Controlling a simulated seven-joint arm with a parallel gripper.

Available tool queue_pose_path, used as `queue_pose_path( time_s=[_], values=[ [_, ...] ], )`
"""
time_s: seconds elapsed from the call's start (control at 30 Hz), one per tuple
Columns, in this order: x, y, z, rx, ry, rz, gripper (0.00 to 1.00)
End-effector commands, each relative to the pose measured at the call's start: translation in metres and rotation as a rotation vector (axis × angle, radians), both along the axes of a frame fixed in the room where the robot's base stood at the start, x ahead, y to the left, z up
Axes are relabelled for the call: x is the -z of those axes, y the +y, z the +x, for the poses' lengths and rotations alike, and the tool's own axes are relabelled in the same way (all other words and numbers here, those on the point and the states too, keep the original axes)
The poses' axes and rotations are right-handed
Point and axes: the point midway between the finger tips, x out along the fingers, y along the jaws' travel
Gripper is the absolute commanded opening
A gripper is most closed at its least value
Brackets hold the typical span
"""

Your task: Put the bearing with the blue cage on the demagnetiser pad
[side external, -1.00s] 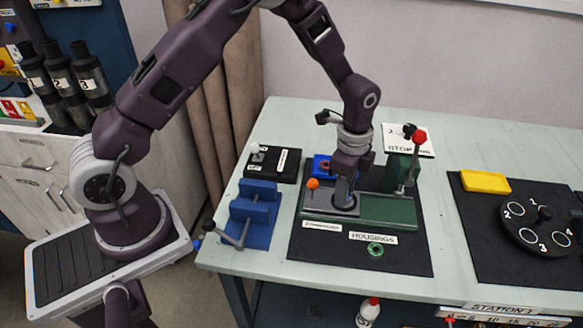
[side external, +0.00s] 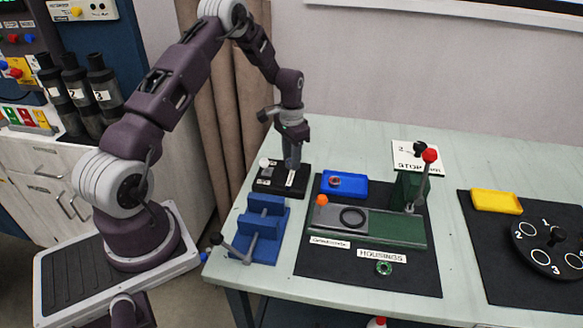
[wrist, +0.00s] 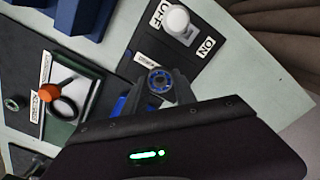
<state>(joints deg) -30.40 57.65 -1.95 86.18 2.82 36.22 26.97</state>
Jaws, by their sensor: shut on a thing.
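The bearing with the blue cage (wrist: 160,81) is a small dark ring with blue inside, held between the fingertips of my gripper (wrist: 163,88) in the wrist view. My gripper (side external: 291,166) is shut on it and points down at the demagnetiser (side external: 268,183), a black block with a white knob and OFF/ON labels. The block also shows in the wrist view (wrist: 212,47). The bearing is over or at the block's labelled part; I cannot tell whether it touches. The fingers hide the bearing in the side view.
A blue tray (side external: 358,187) holds a reddish ring-shaped part. A press (side external: 400,228) with an orange knob and red-topped lever stands on the black mat. A green ring (side external: 383,268) lies near the HOUSINGS label. A blue vise (side external: 262,232) stands in front of the demagnetiser.

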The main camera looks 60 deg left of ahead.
Motion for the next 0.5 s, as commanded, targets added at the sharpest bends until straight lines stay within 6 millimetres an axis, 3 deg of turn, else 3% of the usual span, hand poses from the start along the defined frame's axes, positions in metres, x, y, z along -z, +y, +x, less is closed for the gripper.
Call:
queue_pose_path(
  time_s=[0.17, 0.5],
  values=[
    [0.031, -0.001, 0.0, 0.001, 0.002, -0.001, 0.0],
    [0.035, 0.0, 0.0, 0.002, -0.001, 0.0, 0.0]
  ],
)
